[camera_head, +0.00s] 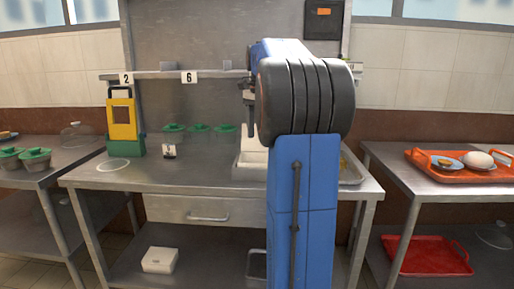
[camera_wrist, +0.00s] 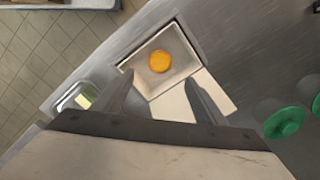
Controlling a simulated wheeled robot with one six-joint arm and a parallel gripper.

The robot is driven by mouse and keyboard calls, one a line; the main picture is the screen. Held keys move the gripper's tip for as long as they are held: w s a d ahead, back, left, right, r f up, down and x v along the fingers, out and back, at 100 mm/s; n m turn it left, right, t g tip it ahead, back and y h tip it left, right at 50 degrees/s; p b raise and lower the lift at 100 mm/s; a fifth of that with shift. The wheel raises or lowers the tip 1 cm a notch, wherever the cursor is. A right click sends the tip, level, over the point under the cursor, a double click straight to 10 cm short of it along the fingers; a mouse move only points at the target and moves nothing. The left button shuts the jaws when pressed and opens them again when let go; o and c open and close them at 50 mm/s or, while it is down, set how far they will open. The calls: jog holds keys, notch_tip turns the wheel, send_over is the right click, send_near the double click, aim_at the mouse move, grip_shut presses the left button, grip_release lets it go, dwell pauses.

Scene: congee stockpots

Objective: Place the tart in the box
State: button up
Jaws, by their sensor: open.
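The tart (camera_wrist: 159,61) is a round, orange-yellow piece. In the wrist view it lies inside the open white box (camera_wrist: 183,72), near the middle of its floor. The box's white lid flap (camera_wrist: 217,93) is folded out on the near right side. My gripper (camera_wrist: 160,80) is above the box with its two dark fingers spread apart and nothing between them. In the head view the white box (camera_head: 252,142) stands on the middle table, partly hidden behind my arm; the tart and fingertips are not clear there.
The steel table (camera_head: 200,180) holds green-lidded pots (camera_head: 198,128) and a yellow-green stand (camera_head: 123,120). A steel tray (camera_head: 352,170) is at its right end. An orange tray (camera_head: 455,168) with food plates is on the right table. A closed white box (camera_head: 160,260) sits on the lower shelf.

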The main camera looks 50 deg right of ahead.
jog(key=s+a+f+n+t, duration=0.1)
jog(key=s+a+f+n, duration=0.15)
jog(key=a, duration=0.55)
jog(key=s+a+f+n, duration=0.2)
jog(key=a+n, duration=0.2)
jog(key=a, duration=0.3)
jog(key=s+a+f+n+t, duration=0.1)
jog(key=s+a+f+n, duration=0.15)
jog(key=a, duration=0.55)
jog(key=s+a+f+n+t, duration=0.2)
jog(key=s+a+f+n, duration=0.7)
jog(key=s+a+f, duration=0.4)
notch_tip(320, 180, down, 2)
jog(key=shift+s+f+n+t, duration=0.1)
jog(key=shift+s+n+t, duration=0.3)
jog(key=shift+s, duration=0.25)
